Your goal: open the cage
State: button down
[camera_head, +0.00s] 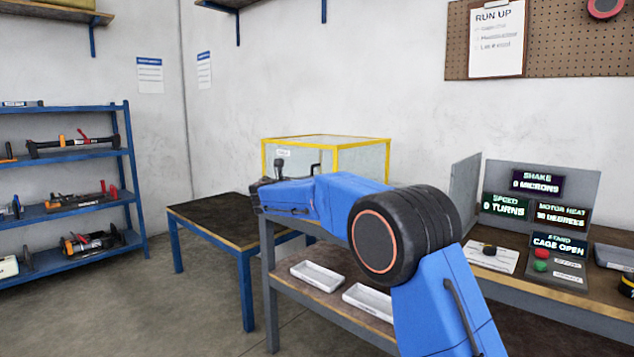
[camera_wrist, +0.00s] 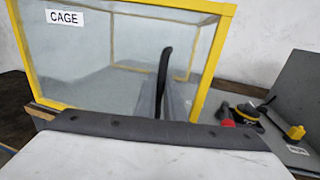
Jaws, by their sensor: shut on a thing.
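The cage (camera_head: 362,158) is a box with a yellow frame and clear panels at the back of the bench. Its "CAGE" label (camera_wrist: 64,17) shows in the wrist view, where the cage (camera_wrist: 222,35) fills the upper left and middle. My gripper (camera_head: 297,171) is in front of the cage in the head view. In the wrist view my gripper (camera_wrist: 165,100) is shut at a dark upright bar (camera_wrist: 164,72), seemingly the cage's handle; the exact contact is hard to see. A screen (camera_head: 559,245) at the right reads "CAGE OPEN".
A red-and-black part (camera_wrist: 226,116) and a yellow piece (camera_wrist: 296,132) sit on the bench right of the cage. White trays (camera_head: 318,276) lie on the lower shelf. A low dark table (camera_head: 215,222) stands left; a blue tool rack (camera_head: 70,213) stands farther left, with open floor between.

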dwell(0.3)
jog(key=c, duration=2.1)
grip_release()
jog(key=v, duration=1.7)
jog(key=shift+s+a, duration=0.1)
jog(key=shift+s, duration=0.15)
